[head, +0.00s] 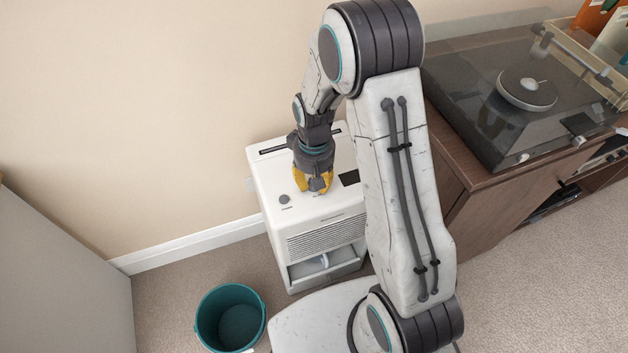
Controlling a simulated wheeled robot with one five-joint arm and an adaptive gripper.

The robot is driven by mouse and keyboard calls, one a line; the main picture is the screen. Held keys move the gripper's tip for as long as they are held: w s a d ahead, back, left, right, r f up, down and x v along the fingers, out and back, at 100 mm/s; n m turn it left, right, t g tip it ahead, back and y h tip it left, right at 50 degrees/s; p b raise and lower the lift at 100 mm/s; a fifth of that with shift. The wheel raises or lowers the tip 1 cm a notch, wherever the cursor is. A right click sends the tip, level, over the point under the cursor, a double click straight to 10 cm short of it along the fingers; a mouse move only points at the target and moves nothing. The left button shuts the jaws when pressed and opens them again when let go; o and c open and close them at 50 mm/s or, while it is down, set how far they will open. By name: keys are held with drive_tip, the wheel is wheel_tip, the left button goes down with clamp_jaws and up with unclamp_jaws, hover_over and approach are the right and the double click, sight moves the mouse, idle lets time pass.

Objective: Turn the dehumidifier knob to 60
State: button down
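The white dehumidifier (268,184) stands on the carpet against the wall, with a vent grille and an open recess on its front. A small dark round control (284,199) shows on the left of its top, and a dark panel (349,178) on the right. My gripper (314,187), with yellow fingers, points down at the top between these two. Whatever lies under its fingertips is hidden, so I cannot see the knob's setting or tell whether the fingers hold it.
A teal bucket (231,318) stands on the carpet in front left of the dehumidifier. A wooden cabinet (490,205) with a turntable (520,95) is close on the right. A grey-white panel (55,275) fills the lower left. Carpet is free at the lower right.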

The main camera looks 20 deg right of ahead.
drive_tip(key=shift+s+f, duration=0.1)
drive_tip(key=c, duration=0.9)
unclamp_jaws()
wheel_tip(320, 180, up, 12)
idle(0.6)
drive_tip(key=s+d+r+t+p, duration=0.1)
drive_tip(key=s+r+p, duration=0.5)
drive_tip(key=r, duration=0.4)
drive_tip(key=s+d+r+t+p, duration=0.1)
drive_tip(key=s+r+p, duration=0.5)
drive_tip(key=r+p, duration=0.2)
drive_tip(key=s+d+r+m+t+p, duration=0.1)
drive_tip(key=s+r+p, duration=0.6)
drive_tip(key=r, duration=0.5)
drive_tip(key=shift+r+p, duration=0.15)
drive_tip(key=shift+p, duration=0.15)
